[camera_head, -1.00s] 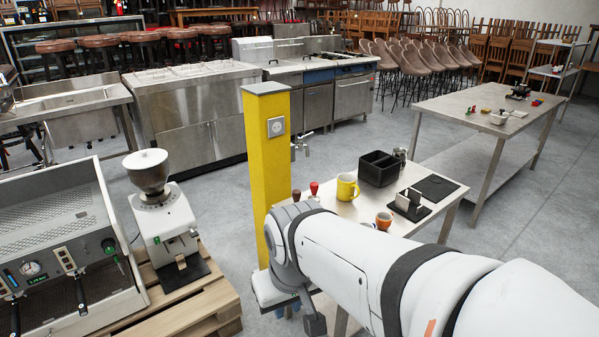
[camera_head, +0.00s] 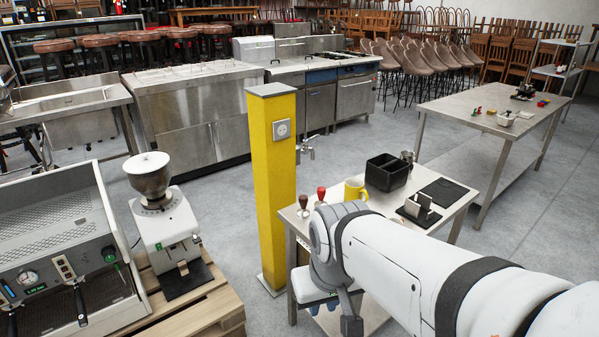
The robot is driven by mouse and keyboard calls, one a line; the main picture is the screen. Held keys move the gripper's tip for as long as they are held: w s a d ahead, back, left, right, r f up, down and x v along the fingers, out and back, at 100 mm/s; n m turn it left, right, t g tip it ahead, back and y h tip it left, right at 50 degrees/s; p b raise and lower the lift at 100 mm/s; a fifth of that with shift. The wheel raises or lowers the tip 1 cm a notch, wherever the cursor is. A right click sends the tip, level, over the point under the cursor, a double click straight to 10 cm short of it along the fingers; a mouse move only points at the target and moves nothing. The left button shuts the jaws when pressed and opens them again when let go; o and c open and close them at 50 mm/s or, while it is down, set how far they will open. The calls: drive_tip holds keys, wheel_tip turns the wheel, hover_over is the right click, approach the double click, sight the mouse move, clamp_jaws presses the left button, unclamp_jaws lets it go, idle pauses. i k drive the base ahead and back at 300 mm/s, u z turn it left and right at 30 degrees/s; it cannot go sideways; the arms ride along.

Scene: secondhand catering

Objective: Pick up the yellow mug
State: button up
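The yellow mug (camera_head: 354,188) stands on the small steel table (camera_head: 455,208), and its lower part is hidden behind my white arm. My gripper (camera_head: 335,312) shows only in part below the wrist, low at the table's near left side, in front of and below the mug. Its fingers point down, apart from the mug. I cannot tell how far they are open.
A yellow post (camera_head: 272,190) rises left of the table. A grinder (camera_head: 165,225) stands further left.

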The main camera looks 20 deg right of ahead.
sight(354, 190)
drive_tip(key=i, duration=0.9)
